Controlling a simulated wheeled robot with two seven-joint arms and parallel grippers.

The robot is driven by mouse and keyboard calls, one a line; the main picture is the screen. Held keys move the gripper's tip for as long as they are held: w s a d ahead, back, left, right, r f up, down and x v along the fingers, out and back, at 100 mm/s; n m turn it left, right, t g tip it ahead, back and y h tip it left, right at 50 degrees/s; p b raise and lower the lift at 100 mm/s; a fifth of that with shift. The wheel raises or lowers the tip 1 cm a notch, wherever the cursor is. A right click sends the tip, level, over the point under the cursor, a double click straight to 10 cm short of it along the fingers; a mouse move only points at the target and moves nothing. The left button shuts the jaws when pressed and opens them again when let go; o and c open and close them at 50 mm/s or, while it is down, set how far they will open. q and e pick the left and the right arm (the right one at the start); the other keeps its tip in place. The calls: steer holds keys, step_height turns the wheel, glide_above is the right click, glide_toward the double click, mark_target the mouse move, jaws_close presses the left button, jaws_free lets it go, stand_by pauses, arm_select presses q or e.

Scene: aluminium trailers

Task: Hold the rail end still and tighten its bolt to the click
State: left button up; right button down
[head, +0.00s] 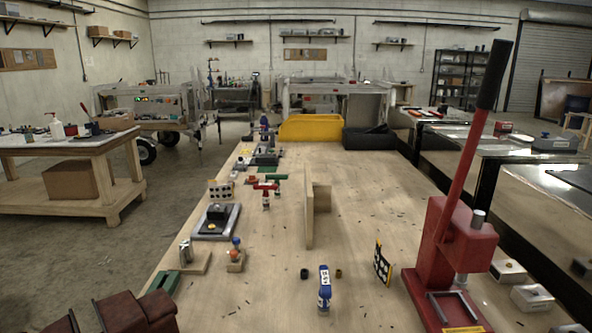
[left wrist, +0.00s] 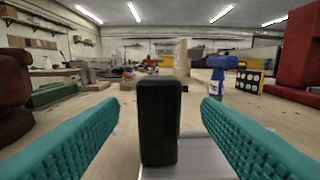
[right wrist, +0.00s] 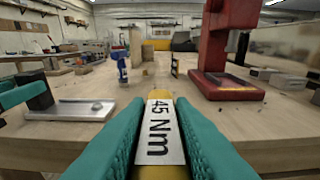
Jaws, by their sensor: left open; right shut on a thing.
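My left gripper (left wrist: 160,128) is open, its teal fingers on either side of an upright black block (left wrist: 160,115) with gaps on both sides. The block stands on a flat silver metal plate (left wrist: 190,160), which I take for the rail end. In the right wrist view the plate (right wrist: 62,112) lies at the left with a small round bolt head (right wrist: 97,106) on it; one left finger shows beside the block (right wrist: 38,90). My right gripper (right wrist: 162,125) is shut on a yellow torque wrench (right wrist: 150,173) labelled 45 Nm. Its far end is hidden. Neither gripper shows in the head view.
A red lever press (head: 450,250) stands at the bench's right. Parts and fixtures line the left edge. A yellow bin (head: 310,128) stands at the far end.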

arm_select(q)
steer(key=shift+w, duration=3)
steer(key=c, duration=1.2)
jaws_close()
